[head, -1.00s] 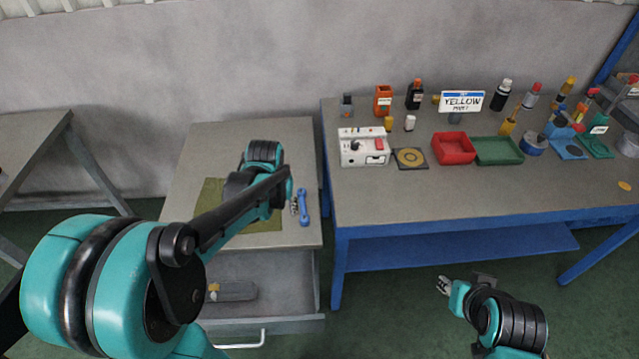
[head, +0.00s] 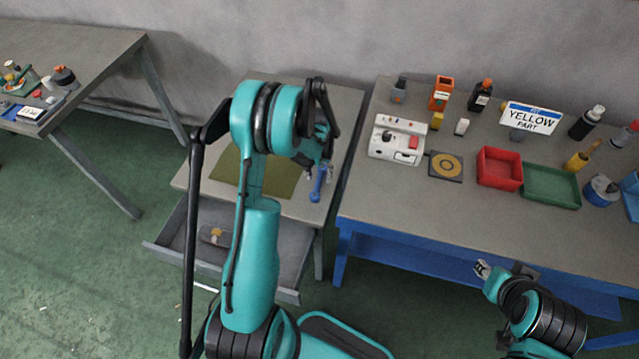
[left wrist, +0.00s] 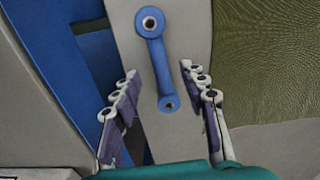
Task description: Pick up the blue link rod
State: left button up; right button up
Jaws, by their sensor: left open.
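The blue link rod (head: 317,190) lies near the right edge of the small grey table with the drawer. In the left wrist view the rod (left wrist: 157,62) has a ring at each end. My left gripper (head: 321,172) is over the rod in the head view, partly hidden by its own arm. In the left wrist view it is open (left wrist: 159,82), with one finger on each side of the rod's lower end and gaps visible between. My right gripper (head: 482,269) is away at the lower right, in front of the blue bench; its finger opening is too small to judge.
An olive mat (head: 282,178) lies left of the rod. The open drawer (head: 262,246) holds a small object. The blue bench (head: 385,205) stands close on the right, bearing a white device (head: 392,146), a red bin (head: 499,170) and a green tray (head: 551,187).

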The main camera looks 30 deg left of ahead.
aim_at(319, 181)
pick_arm(q)
notch_tip(319, 181, down, 4)
jog(key=shift+w+a+r+b, duration=0.1)
jog(key=shift+b, duration=0.35)
jog(key=shift+r, duration=0.1)
grip_shut()
